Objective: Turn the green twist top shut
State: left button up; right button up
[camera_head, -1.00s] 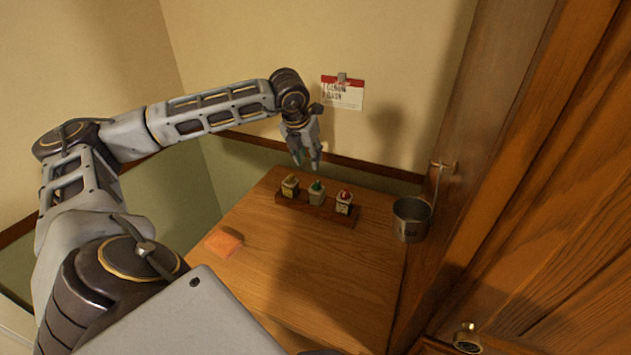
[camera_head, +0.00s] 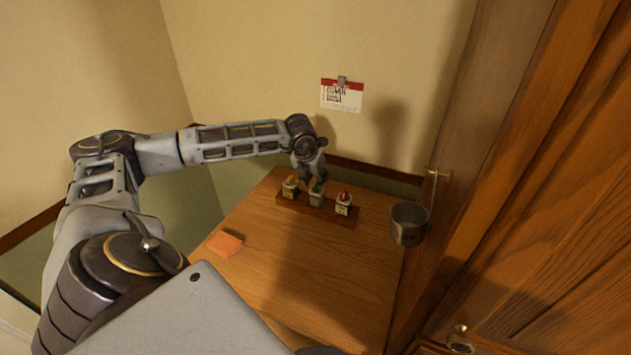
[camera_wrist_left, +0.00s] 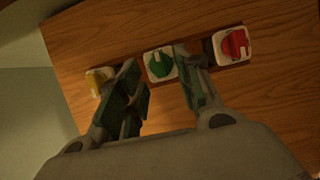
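The bottle with the green twist top (camera_wrist_left: 160,64) is the middle one of three in a dark wooden rack; its top also shows in the head view (camera_head: 317,188). My left gripper (camera_head: 312,184) is lowered over the rack, right above the green top. In the left wrist view my left gripper (camera_wrist_left: 160,88) has its fingers apart, and the green top lies between and just beyond them, with nothing gripped. I cannot tell whether the fingers touch the bottle. My right gripper is not in view.
A yellow-topped bottle (camera_wrist_left: 98,80) and a red-topped bottle (camera_wrist_left: 234,46) stand close on either side in the rack (camera_head: 328,214). An orange sponge (camera_head: 225,243) lies at the counter's left edge. A metal cup (camera_head: 408,224) hangs at right. The front counter (camera_head: 325,285) is clear.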

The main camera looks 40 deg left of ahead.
pick_arm(q)
jog(key=shift+x, duration=1.25)
grip_shut()
